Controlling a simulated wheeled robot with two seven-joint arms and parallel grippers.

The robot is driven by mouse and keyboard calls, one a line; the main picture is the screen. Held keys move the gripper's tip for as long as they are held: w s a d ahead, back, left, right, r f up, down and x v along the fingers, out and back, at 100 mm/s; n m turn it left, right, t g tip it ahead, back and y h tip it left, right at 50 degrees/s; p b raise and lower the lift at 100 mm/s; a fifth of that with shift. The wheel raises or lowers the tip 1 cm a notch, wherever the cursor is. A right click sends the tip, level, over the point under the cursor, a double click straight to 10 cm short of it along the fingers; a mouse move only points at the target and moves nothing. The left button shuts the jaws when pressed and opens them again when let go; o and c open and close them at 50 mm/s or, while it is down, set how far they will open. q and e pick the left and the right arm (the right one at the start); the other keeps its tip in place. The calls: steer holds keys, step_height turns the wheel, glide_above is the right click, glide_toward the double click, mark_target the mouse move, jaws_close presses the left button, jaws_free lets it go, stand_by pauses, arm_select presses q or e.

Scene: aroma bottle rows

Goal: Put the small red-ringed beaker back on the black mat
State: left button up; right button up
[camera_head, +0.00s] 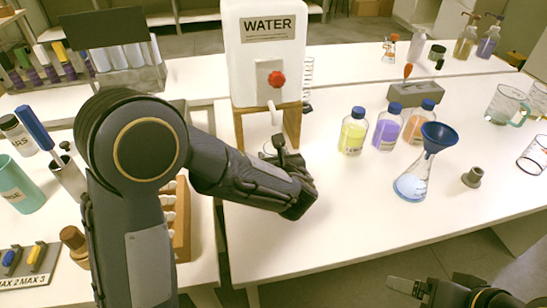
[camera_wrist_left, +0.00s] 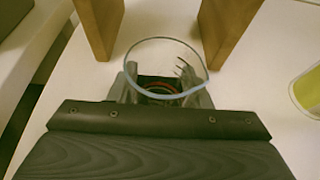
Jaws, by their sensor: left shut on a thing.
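The small beaker (camera_wrist_left: 165,65) is clear glass. In the left wrist view its round rim stands up between my gripper's fingers, and a red ring shows low on it. My left gripper (camera_wrist_left: 160,92) is shut on it. In the head view my left gripper (camera_head: 283,160) is at the front of the water dispenser's stand, under the tap, and mostly hides the beaker (camera_head: 268,147). My right gripper (camera_head: 408,287) is at the bottom edge of the head view, low and away from the bottles; its opening is unclear. I cannot make out the black mat.
The white water tank (camera_head: 272,45) has a red knob and stands on a wooden stand (camera_head: 238,122). Yellow, purple and orange bottles (camera_head: 387,128) and a flask with a blue funnel (camera_head: 437,137) stand to the right. The table front (camera_head: 330,220) is clear.

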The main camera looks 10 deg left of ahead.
arm_select(q)
steer(key=shift+f, duration=0.2)
steer(key=o, duration=1)
steer(key=shift+o, duration=0.2)
steer(key=shift+r, duration=0.15)
steer(key=shift+s+d+r, duration=0.1)
steer(key=shift+r, duration=0.1)
steer(key=p+v, duration=0.1)
steer(key=v, duration=0.9)
steer(key=shift+s+d+r+p, duration=0.1)
steer(key=shift+s+d+p, duration=0.1)
steer(key=shift+s+p, duration=0.1)
steer(key=shift+s+d+r, duration=0.15)
steer(key=shift+s, duration=0.3)
